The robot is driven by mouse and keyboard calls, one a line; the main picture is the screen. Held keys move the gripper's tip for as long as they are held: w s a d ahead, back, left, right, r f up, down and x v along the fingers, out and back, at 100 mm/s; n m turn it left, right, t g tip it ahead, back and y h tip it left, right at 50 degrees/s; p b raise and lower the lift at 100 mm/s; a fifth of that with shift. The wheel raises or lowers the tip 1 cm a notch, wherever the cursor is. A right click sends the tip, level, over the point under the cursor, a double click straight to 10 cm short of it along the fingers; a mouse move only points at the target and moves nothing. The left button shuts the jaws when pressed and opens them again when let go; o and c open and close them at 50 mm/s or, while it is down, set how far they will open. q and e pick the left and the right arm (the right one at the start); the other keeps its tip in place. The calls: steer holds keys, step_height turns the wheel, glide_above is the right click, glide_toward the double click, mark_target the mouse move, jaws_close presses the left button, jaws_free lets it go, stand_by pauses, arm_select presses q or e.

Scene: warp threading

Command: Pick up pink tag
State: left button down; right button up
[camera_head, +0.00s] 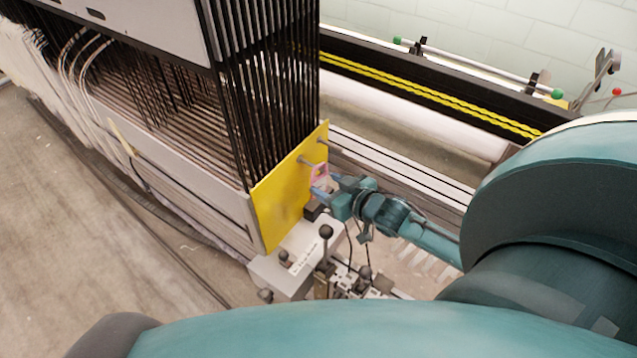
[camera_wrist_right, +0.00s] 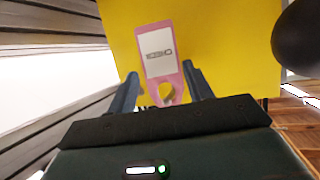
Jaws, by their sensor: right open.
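The pink tag (camera_wrist_right: 161,50) has a white label with dark print and a round hole at its lower end. It is in front of the yellow panel (camera_wrist_right: 235,40) in the right wrist view. In the head view the pink tag (camera_head: 319,171) is small, at the panel's right edge. My right gripper (camera_wrist_right: 160,82) is open, with one finger on each side of the tag's lower end. Whether the fingers touch the tag cannot be told. In the head view my right gripper (camera_head: 318,187) is just below the tag. My left gripper is not in view.
Pegs (camera_head: 304,161) stick out of the yellow panel (camera_head: 283,205). A grey block with black-knobbed levers (camera_head: 325,232) stands below the gripper. Dense black strips (camera_head: 265,90) rise behind the panel. A dark rounded object (camera_wrist_right: 300,38) is close at the right in the wrist view.

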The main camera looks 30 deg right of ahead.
mark_target(319, 178)
steer(key=shift+x, duration=2.75)
steer(key=shift+a, duration=0.15)
steer(key=shift+c, duration=0.2)
steer(key=c, duration=0.6)
steer(key=shift+c, duration=0.2)
steer(key=shift+r, duration=0.1)
steer(key=shift+r, duration=0.55)
steer(key=shift+s+r, duration=0.15)
steer(key=shift+s, duration=0.05)
steer(key=s+d, duration=0.2)
steer(key=s, duration=1.5)
steer(key=shift+s+d, duration=0.15)
steer(key=shift+s, duration=0.05)
